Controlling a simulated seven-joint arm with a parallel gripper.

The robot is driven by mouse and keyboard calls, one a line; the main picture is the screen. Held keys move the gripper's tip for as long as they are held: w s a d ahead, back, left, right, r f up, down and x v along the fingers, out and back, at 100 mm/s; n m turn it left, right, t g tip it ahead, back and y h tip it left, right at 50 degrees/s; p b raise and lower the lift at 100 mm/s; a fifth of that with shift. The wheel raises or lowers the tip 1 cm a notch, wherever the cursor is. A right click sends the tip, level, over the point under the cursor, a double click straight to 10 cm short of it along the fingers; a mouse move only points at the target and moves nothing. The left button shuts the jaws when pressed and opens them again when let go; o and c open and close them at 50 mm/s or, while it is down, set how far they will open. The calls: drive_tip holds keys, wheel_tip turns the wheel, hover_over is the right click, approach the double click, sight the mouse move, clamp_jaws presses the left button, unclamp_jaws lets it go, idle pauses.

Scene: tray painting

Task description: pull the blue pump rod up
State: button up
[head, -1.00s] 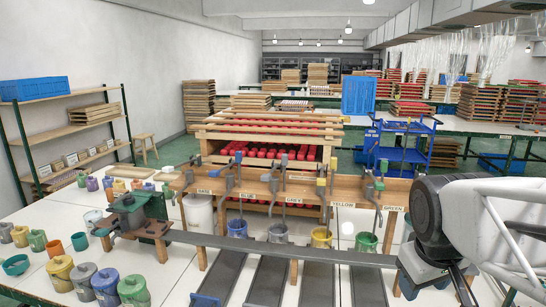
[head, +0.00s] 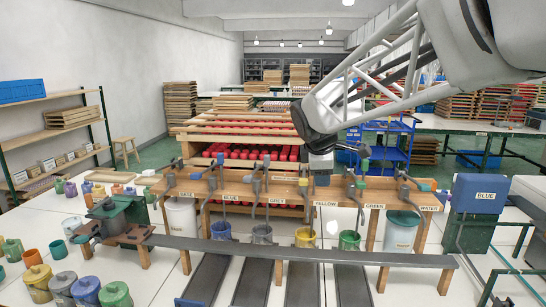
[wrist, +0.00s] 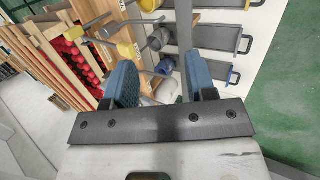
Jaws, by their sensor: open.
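The pump rack (head: 300,190) is a wooden beam with labelled pumps across the middle of the head view. The blue pump rod (head: 220,161) stands above the BLUE label (head: 229,198), left of centre, over a blue bucket (head: 221,230). My gripper (head: 320,172) is above the rack around the YELLOW label, to the right of the blue pump, and not touching it. In the wrist view my gripper (wrist: 160,85) has its two blue fingers apart, with no object held between them.
Other pump rods stand on both sides of the blue one. A long grey bar (head: 300,252) and dark sloping trays (head: 255,285) lie in front. A blue BLUE-labelled box (head: 478,205) stands at right. Red-filled wooden racks (head: 245,135) stand behind.

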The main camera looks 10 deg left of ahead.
drive_tip(key=w+a+n+t, duration=0.2)
drive_tip(key=w+a+n, duration=0.7)
drive_tip(key=w+a, duration=0.75)
drive_tip(key=n+t+y, duration=0.1)
drive_tip(key=n, duration=0.8)
approach(220, 154)
drive_tip(key=x, duration=0.5)
drive_tip(key=shift+w, duration=0.1)
drive_tip(key=shift+x, duration=3.85)
drive_tip(key=shift+w+a+r, duration=0.1)
drive_tip(key=shift+a, duration=0.05)
drive_tip(key=shift+c, duration=0.3)
clamp_jaws()
